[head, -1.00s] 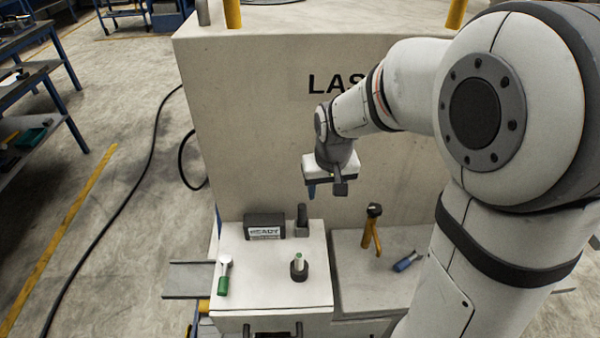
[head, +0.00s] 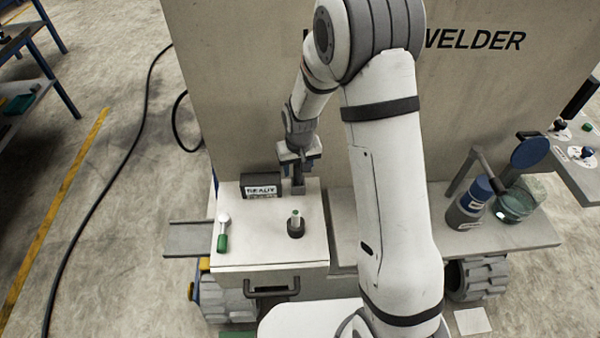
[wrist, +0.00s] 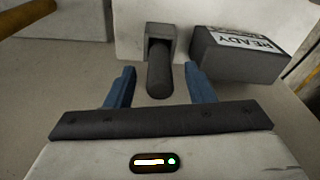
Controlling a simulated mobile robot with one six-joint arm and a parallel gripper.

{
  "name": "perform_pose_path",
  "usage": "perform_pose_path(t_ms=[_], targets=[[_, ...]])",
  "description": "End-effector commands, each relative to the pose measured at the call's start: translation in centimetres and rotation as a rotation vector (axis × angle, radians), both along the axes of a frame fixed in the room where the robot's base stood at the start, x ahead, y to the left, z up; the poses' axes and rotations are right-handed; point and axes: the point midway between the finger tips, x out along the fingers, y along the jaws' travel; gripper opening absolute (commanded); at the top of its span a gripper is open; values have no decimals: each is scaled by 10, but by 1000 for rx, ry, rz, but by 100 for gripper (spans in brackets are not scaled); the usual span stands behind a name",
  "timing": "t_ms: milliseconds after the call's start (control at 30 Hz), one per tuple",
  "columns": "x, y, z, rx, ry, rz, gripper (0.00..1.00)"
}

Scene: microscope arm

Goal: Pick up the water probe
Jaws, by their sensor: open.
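No label in view marks the water probe. A dark cylinder (wrist: 160,78) stands out of a grey square block (wrist: 168,34) in the wrist view. My gripper (wrist: 159,72) is open, with one blue finger on each side of the cylinder and gaps showing; I cannot tell their depth relative to it. In the head view my gripper (head: 298,165) is just above the same block (head: 298,187), at the back of the white bench top. A white and green tool (head: 223,233) lies at left. A green-topped piece (head: 296,222) stands in a dark round holder.
A dark READY box (head: 261,187) stands close left of the block; in the wrist view this box (wrist: 235,56) is right of the fingers. A blue-capped bottle (head: 468,206) and glass beaker (head: 514,205) stand at right. The welder wall (head: 230,100) rises behind.

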Motion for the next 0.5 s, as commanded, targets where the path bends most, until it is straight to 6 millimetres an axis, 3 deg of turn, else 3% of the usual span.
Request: perform_pose_path(t_ms=[200, 500], targets=[[2, 1, -19, 0, 1, 0, 49], [2, 1, -21, 0, 0, 1, 45]])
